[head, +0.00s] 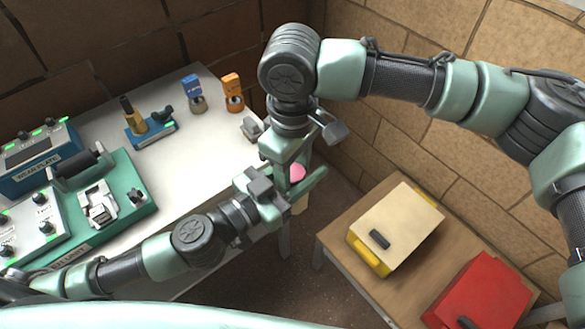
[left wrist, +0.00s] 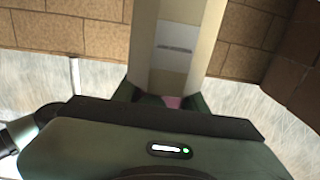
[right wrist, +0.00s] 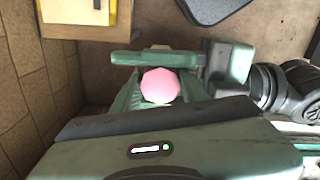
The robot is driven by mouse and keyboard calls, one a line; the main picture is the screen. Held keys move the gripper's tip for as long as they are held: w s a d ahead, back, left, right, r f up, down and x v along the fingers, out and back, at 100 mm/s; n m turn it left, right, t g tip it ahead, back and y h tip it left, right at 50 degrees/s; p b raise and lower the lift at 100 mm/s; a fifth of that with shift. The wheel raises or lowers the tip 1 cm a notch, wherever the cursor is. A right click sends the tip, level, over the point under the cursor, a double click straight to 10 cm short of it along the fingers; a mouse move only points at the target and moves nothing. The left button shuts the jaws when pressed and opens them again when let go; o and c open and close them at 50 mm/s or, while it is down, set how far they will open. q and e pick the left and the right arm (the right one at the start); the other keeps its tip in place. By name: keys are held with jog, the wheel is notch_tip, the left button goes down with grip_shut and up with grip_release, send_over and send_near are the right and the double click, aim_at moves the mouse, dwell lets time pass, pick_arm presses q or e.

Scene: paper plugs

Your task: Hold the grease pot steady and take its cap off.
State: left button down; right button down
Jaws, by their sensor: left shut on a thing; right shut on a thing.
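A pink faceted cap (right wrist: 160,86) shows from above in the right wrist view, and a bit of pink shows in the head view. My left gripper (head: 304,177) reaches in from the left and is shut on the pot. My right gripper (head: 292,180) comes down from above and is shut on the cap. In the left wrist view a pale upright body (left wrist: 178,65) with a grey band stands between the fingers. The grippers hide much of the pot, including where the cap meets it.
A white worktop (head: 190,160) at left holds a blue tool stand (head: 150,130), blue and orange small holders (head: 233,92) and a green machine (head: 130,180). A low wooden table (head: 345,270) at right bears a cream and yellow box (head: 398,225) and a red box (head: 490,290). Brick walls stand behind.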

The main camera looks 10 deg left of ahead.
jog(key=shift+s+a, duration=0.25)
jog(key=shift+a, duration=0.05)
jog(key=c, duration=1)
grip_release()
jog(key=shift+o, duration=1)
jog(key=shift+w+d, duration=0.1)
jog(key=shift+d, duration=0.05)
